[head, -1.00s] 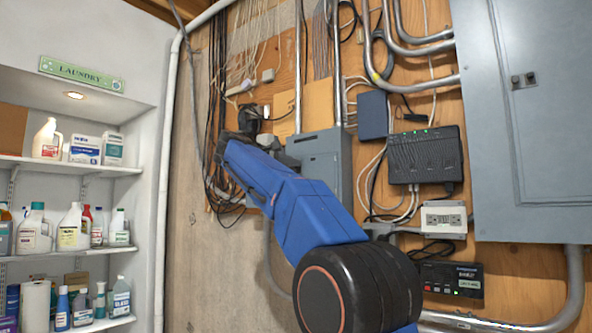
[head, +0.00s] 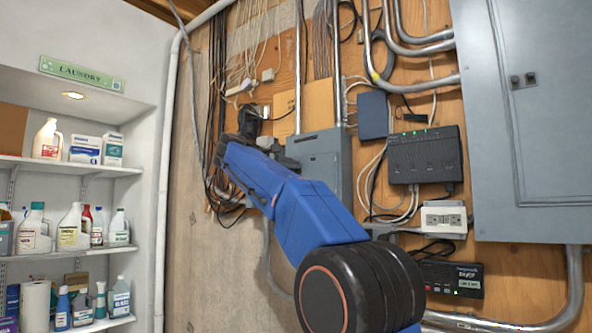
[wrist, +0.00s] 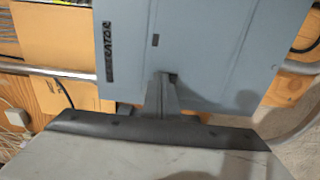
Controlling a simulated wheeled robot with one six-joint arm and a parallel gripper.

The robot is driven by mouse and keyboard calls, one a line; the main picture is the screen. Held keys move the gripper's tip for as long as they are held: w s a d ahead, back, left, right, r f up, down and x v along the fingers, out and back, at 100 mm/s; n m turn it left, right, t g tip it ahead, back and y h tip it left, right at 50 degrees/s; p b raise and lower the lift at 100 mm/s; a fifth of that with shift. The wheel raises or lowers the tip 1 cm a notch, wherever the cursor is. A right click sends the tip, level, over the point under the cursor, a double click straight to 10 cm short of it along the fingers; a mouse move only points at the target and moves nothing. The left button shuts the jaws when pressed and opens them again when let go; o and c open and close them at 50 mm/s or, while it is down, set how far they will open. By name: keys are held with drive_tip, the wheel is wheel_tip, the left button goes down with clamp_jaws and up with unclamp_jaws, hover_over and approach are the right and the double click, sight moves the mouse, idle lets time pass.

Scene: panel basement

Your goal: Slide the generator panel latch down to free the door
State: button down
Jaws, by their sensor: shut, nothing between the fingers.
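The generator panel (head: 322,153) is a grey box on the plywood wall, partly hidden by my blue arm in the head view. In the wrist view its grey door (wrist: 215,40) fills the upper middle, with a dark label (wrist: 108,52) ending in "RATOR" and a small dark slot (wrist: 155,40). My gripper (wrist: 164,76) is shut and empty, its tips at the panel's face. A small dark piece (wrist: 174,77) shows right at the tips; it may be the latch, but I cannot tell whether they touch.
A black router (head: 425,155), a white outlet box (head: 443,217) and a large grey panel (head: 520,120) are to the right. Cables and conduits run around the generator panel. Shelves of laundry bottles (head: 70,225) stand at the left.

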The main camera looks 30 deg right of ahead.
drive_tip(key=shift+r, duration=0.15)
drive_tip(key=v, duration=0.7)
idle(0.8)
idle(0.5)
drive_tip(key=s+a+f+y, duration=0.2)
drive_tip(key=s+f+y, duration=0.35)
drive_tip(key=f, duration=0.85)
drive_tip(key=s+a+f+y, duration=0.1)
drive_tip(key=s+f+y, duration=0.2)
drive_tip(key=s+f, duration=0.9)
drive_tip(key=s+a+f+m+y, duration=0.1)
drive_tip(key=s+a+f+y, duration=0.1)
drive_tip(key=s+a+f, duration=0.2)
drive_tip(key=s+a+f+m+g+y, duration=0.1)
drive_tip(key=s+a+f+y, duration=0.2)
drive_tip(key=s+f, duration=0.7)
drive_tip(key=s+a+f+m+y, duration=0.2)
drive_tip(key=s+a+f, duration=0.4)
drive_tip(key=f, duration=1.8)
drive_tip(key=shift+s+y, duration=0.7)
drive_tip(key=shift+y, duration=0.05)
